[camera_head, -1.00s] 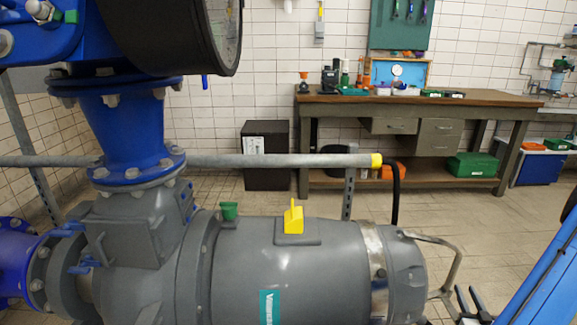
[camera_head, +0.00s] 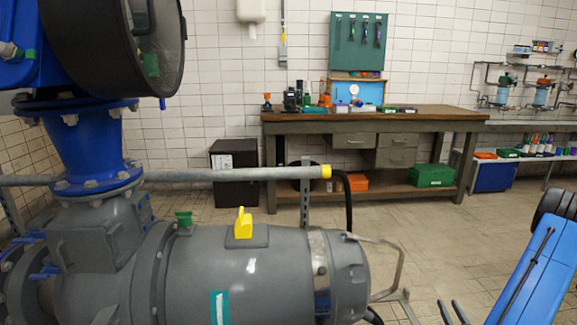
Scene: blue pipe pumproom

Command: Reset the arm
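My arm shows as a blue link with dark parts at the lower right edge. My gripper (camera_head: 452,306) peeks in at the bottom, left of the blue link. Its two dark fingertips stand apart with a gap between them, and nothing shows in the gap. The rest of the gripper is below the frame. The tips are right of the grey pump motor (camera_head: 240,275) and its bent metal handle (camera_head: 398,285), apart from both in the picture.
A grey rail (camera_head: 230,174) with a yellow end crosses behind the motor. A blue pipe (camera_head: 88,150) rises at left. A workbench (camera_head: 400,118) with tools and a green case (camera_head: 432,176) stands at the back. Tiled floor (camera_head: 430,235) is open at middle right.

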